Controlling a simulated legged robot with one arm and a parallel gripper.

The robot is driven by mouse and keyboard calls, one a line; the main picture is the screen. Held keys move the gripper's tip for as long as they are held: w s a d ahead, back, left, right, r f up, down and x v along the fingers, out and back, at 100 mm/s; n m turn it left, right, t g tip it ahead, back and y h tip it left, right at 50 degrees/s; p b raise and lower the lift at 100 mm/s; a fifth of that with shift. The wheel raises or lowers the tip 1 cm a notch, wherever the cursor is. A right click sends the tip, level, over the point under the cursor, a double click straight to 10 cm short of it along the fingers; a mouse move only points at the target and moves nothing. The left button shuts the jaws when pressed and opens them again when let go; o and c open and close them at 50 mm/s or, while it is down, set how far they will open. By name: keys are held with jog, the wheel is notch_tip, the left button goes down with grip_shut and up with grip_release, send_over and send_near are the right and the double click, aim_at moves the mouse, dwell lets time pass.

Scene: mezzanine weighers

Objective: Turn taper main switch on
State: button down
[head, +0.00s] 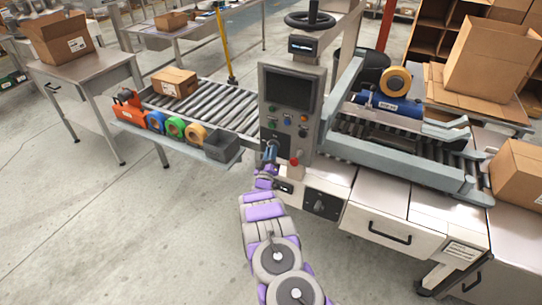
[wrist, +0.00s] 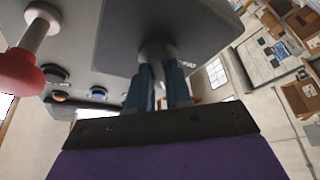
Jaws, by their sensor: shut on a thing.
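A grey control panel (head: 290,100) with a dark screen stands upright by the tape machine (head: 395,140). My gripper (head: 270,152) is at the panel's lower left, left of a red mushroom button (head: 294,160). In the wrist view my gripper (wrist: 156,88) is shut on a grey stem (wrist: 157,50) under a broad dark grey piece (wrist: 165,25). The stem appears to be a switch on the panel; its label and turned position are hidden. The red button (wrist: 20,72) also shows there, at the left. A black rotary knob (head: 320,206) sits on the grey box below the panel.
Small coloured buttons (head: 287,121) lie close to my gripper. A roller conveyor (head: 210,105) with a carton (head: 174,83) runs left. Tape rolls (head: 175,127) and a dark bin (head: 222,148) sit on a side shelf. Clear floor (head: 130,220) lies at the left front.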

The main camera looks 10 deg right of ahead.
jog(key=shift+w+a+f+m+g+h+b, duration=0.2)
jog(key=shift+m+h+b, duration=0.5)
jog(key=shift+m, duration=1.05)
jog(key=shift+s+f+m+g+h+b, duration=0.15)
jog(key=shift+m+g+h+b, duration=0.25)
jog(key=shift+m+h, duration=1.05)
jog(key=shift+w+a+f+m+g+h+b, duration=0.15)
jog(key=shift+m+h+b, duration=0.35)
jog(key=shift+m, duration=1.6)
jog(key=shift+s+m, duration=0.1)
jog(key=shift+m, duration=0.3)
jog(key=c, duration=1.3)
grip_release()
jog(key=shift+o, duration=1.3)
jog(key=shift+r, duration=0.2)
jog(key=p+v, duration=0.3)
jog(key=v, duration=1.4)
jog(key=shift+a+f+p, duration=0.15)
jog(key=shift+a+p, duration=0.1)
jog(key=shift+p, duration=0.15)
